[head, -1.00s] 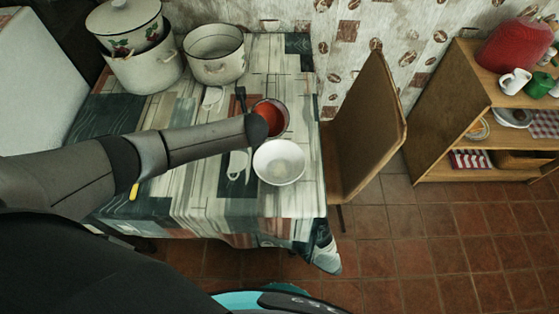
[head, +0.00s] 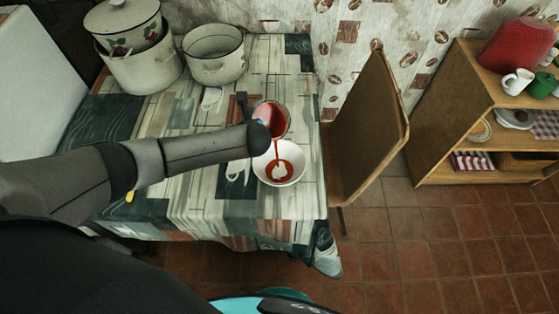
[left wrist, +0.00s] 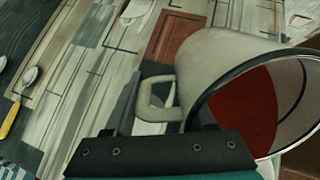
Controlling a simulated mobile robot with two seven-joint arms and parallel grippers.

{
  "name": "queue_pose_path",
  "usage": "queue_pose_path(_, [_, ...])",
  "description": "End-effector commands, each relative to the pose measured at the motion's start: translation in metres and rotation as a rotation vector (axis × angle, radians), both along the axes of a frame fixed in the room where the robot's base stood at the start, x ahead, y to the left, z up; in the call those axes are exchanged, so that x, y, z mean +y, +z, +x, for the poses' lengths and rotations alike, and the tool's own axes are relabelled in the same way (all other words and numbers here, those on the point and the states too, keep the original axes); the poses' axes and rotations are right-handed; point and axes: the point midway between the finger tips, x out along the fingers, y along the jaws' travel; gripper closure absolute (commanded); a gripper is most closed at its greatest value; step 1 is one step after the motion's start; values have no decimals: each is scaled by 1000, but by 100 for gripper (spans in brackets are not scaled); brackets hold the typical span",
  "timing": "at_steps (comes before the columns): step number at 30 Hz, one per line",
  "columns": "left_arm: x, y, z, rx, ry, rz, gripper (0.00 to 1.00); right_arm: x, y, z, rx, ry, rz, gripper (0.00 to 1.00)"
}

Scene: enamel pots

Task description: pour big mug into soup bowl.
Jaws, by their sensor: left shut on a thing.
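The big mug (head: 284,110) is tilted toward the front over the soup bowl, with its handle and pale outer wall in the left wrist view (left wrist: 215,60). Red liquid shows inside it and runs in a thin stream into the soup bowl. The white soup bowl (head: 297,159) stands upright on the table, with red liquid pooled on its bottom around a pale patch. My left gripper (head: 262,124) is shut on the mug; its dark fingers (left wrist: 165,140) show in the left wrist view. The arm hides part of the grip. My right gripper is not in view.
The table (head: 205,195) has a patterned cloth. A wide pot (head: 214,66) and a lidded pot (head: 125,25) in a larger pot (head: 145,72) stand at the back left. A wooden chair (head: 365,130) is right of the table. A spoon (left wrist: 12,112) lies in the left wrist view.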

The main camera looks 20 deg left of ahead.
Motion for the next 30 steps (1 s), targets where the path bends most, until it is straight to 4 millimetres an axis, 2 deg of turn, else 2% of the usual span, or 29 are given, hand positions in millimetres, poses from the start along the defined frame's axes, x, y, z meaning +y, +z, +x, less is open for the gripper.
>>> queue_pose_path(30, [0, 8, 2, -65, 1, 42, 100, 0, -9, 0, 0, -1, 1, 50])
